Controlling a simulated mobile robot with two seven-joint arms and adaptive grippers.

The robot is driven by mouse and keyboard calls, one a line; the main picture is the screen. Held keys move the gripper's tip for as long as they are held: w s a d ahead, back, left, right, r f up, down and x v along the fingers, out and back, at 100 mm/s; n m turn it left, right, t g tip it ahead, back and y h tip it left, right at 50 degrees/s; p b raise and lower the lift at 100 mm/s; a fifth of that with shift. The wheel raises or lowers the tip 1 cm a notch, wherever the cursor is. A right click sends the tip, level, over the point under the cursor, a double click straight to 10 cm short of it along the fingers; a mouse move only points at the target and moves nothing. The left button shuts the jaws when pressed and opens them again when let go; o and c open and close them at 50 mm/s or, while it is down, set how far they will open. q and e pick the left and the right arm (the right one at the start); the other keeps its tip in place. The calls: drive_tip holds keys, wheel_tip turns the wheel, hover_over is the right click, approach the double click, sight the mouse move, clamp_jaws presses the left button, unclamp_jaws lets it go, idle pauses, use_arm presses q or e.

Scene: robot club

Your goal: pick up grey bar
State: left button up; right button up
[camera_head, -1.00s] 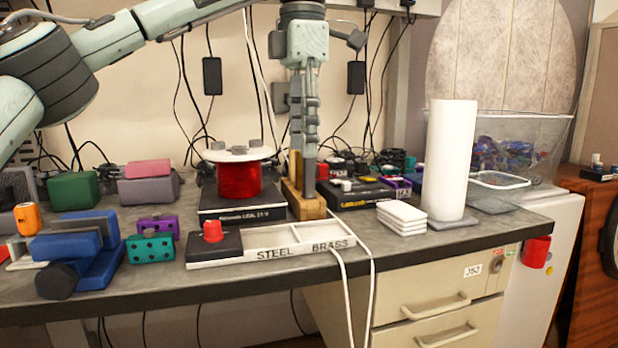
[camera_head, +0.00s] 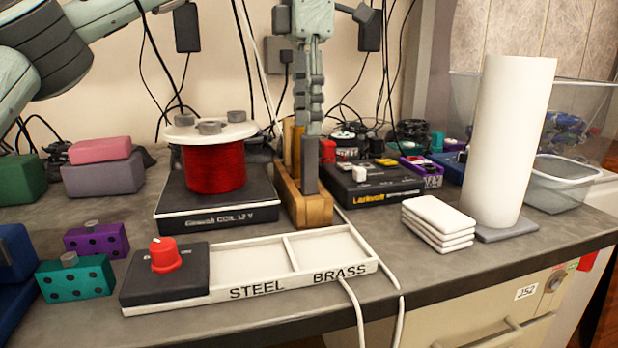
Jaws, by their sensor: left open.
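The grey bar (camera_head: 310,179) stands upright in a wooden block (camera_head: 311,214) near the middle of the bench, in the head view. My left gripper (camera_head: 311,130) comes down from above, pointing at the bar, with its fingertips at about the bar's top end. It is open; seen edge-on, its fingers overlap, and I cannot tell whether they touch the bar. A brass-coloured bar (camera_head: 292,150) stands behind the grey one in the same block, partly hidden. My right gripper is not in view.
A red coil (camera_head: 214,167) on a black base stands left of the block. In front lies a white tray (camera_head: 335,284) marked STEEL and BRASS, with empty compartments. Black boxes (camera_head: 375,190), white slabs (camera_head: 438,222) and a tall white cylinder (camera_head: 508,140) stand to the right.

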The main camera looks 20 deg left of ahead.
sight(309, 139)
use_arm(q)
wheel_tip(309, 139, down, 4)
drive_tip(key=shift+d+f, duration=0.1)
drive_tip(key=shift+f, duration=0.15)
drive_tip(key=shift+c, duration=0.3)
clamp_jaws()
